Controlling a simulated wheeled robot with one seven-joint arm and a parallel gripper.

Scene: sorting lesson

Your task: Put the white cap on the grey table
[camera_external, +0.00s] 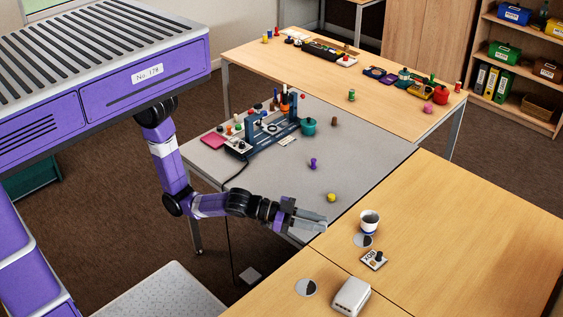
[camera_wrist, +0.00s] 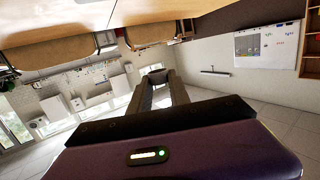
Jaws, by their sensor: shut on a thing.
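My gripper (camera_external: 322,224) is low over the front right part of the grey table (camera_external: 265,190), close to where it meets the wooden tables. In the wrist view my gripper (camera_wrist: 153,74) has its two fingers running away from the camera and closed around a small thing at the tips. This fits the white cap, but it is too small and mostly hidden by the fingers to make out its shape. I cannot tell whether it touches the table. The grey table is bare around my gripper.
A yellow piece (camera_external: 331,197) and a purple piece (camera_external: 313,163) stand on the grey table beyond my gripper. A blue rack (camera_external: 265,137) is farther back.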

